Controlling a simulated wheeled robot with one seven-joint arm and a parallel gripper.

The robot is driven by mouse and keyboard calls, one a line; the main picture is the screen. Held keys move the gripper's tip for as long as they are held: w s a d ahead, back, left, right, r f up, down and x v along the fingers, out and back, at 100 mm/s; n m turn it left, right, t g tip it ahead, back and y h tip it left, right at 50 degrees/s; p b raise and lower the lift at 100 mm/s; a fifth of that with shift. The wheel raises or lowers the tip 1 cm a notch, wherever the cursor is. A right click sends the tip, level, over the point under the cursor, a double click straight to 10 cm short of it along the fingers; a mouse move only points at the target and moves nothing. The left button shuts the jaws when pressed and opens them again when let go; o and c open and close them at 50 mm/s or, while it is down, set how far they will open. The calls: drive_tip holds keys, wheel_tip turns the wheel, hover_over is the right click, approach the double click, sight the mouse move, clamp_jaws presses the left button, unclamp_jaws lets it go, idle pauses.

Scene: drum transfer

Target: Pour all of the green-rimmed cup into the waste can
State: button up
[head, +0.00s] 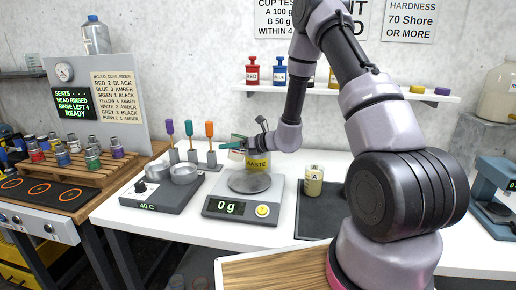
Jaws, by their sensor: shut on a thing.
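My gripper (243,143) reaches in from the right at the back of the white table, above the scale. It is shut on the green-rimmed cup (232,145), of which mainly a green edge shows. The cup is small here and partly covered by my gripper, so I cannot tell its exact tilt or what is in it. The yellow waste can (258,161), marked WASTE, stands behind the scale, just right of and below the cup. Its upper part is partly hidden by my gripper and wrist.
A scale (240,208) reading 0 g stands in front of the can, its round plate empty. A warmer (160,195) with metal cups and a rack of coloured spatulas (199,155) are left.

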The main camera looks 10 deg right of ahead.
drive_tip(key=shift+s+a+f+n+h, duration=0.25)
drive_tip(key=shift+a+f+n+h, duration=0.1)
drive_tip(key=shift+f, duration=0.2)
drive_tip(key=shift+s+a+f+n+t+h, duration=0.5)
drive_tip(key=shift+a+f+n+h, duration=0.2)
drive_tip(key=shift+n, duration=0.55)
drive_tip(key=shift+r, duration=0.1)
wheel_tip(320, 180, up, 6)
drive_tip(key=shift+d+f, duration=0.1)
drive_tip(key=shift+d, duration=0.05)
drive_tip(key=d+r+m+t+h, duration=0.1)
drive_tip(key=d+r, duration=0.3)
drive_tip(key=d, duration=0.6)
drive_tip(key=d+r+m+t+h, duration=0.2)
drive_tip(key=d+r+m+h, duration=0.1)
drive_tip(key=d, duration=0.8)
drive_tip(key=shift+s+d+r+m+h, duration=0.2)
drive_tip(key=shift+s+r+m+h, duration=0.15)
drive_tip(key=shift+m+h, duration=0.45)
